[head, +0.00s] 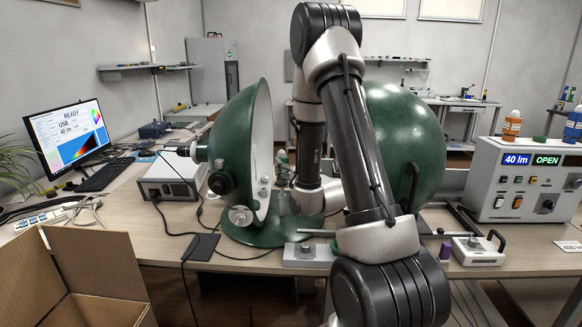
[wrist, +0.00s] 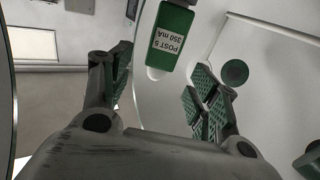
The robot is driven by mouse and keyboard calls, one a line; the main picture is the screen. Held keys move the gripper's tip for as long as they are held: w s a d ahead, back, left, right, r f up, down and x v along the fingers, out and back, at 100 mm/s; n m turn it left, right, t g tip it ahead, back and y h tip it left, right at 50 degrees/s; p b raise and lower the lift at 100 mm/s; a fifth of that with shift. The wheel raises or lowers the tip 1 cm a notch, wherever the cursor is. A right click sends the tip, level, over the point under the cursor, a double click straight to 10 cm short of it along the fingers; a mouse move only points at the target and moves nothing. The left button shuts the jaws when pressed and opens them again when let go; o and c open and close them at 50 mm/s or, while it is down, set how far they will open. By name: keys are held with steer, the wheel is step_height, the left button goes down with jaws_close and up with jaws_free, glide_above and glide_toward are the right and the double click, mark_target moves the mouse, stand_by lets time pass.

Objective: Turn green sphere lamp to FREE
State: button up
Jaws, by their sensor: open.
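The green sphere stands open in two halves: the left half (head: 240,150) shows its white inside, and the right half (head: 408,130) is partly hidden behind my arm. In the wrist view my gripper (wrist: 163,88) is open, with green ridged finger pads on both sides. A green block labelled "POST 5 350 mA" (wrist: 170,38) lies ahead of the fingers, near the gap between them, apart from the pads. I cannot make out the lamp itself or its setting.
The controller box (head: 530,178) at right reads "40 lm" and "OPEN". The monitor (head: 70,138) reads "READY USB 40 lm". A grey box (head: 172,176) stands left of the sphere. An open carton (head: 85,265) is front left. A round green disc (wrist: 235,72) lies beyond the right finger.

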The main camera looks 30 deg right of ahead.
mark_target(284, 160)
steer(key=w, duration=0.6)
steer(key=shift+w+d, duration=0.25)
steer(key=shift+w, duration=0.05)
